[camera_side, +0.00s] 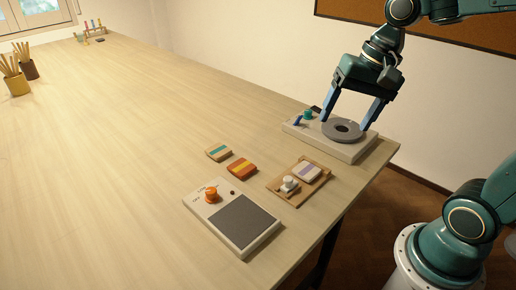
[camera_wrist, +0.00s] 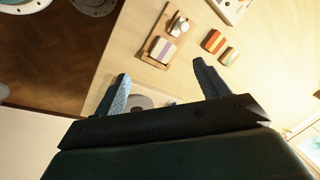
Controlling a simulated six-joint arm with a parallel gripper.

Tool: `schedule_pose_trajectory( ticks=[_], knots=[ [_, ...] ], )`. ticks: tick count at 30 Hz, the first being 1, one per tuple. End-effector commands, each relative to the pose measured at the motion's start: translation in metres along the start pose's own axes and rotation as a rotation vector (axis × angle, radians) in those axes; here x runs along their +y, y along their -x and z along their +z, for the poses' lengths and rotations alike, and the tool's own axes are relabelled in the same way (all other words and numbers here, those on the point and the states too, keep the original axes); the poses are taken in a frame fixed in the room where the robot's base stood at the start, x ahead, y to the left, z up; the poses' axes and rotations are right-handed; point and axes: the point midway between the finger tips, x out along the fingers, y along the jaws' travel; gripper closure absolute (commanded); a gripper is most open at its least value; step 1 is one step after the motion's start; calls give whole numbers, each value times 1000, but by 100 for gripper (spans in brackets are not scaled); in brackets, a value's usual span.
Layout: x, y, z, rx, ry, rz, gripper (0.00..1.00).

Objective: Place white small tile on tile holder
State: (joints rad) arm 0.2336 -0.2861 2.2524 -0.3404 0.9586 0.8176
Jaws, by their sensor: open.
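A small white tile with a purple stripe (camera_side: 308,173) lies on a wooden board (camera_side: 319,184), beside a white knob-like piece (camera_side: 289,183). The tile also shows in the wrist view (camera_wrist: 163,48). I cannot tell for sure which thing is the tile holder; the wooden board is the likeliest. My gripper (camera_side: 346,124) is open and empty, pointing down over a pale device with a grey ring-shaped disc (camera_side: 342,131). Its fingers are on either side of the disc; I cannot tell whether they touch the device. The gripper is well behind the tile, apart from it.
An orange-striped tile (camera_side: 242,168) and a teal-striped tile (camera_side: 218,153) lie left of the board. A panel with an orange knob (camera_side: 211,195) and dark plate stands in front. Pots of sticks (camera_side: 16,80) are far left. The table's left half is clear.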

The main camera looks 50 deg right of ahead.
Motion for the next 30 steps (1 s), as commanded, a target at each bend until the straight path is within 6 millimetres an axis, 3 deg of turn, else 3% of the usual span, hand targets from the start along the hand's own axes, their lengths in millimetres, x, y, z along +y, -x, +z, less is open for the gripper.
schedule_pose_trajectory(
  ticks=[9, 15, 21, 30],
  knots=[
    [24, 21, 42, 174, 442, -1, 26],
    [41, 27, 57, 263, 664, 18, 26],
    [51, 28, 63, 303, 769, 33, 26],
    [52, 28, 63, 306, 782, 36, 26]
  ],
)
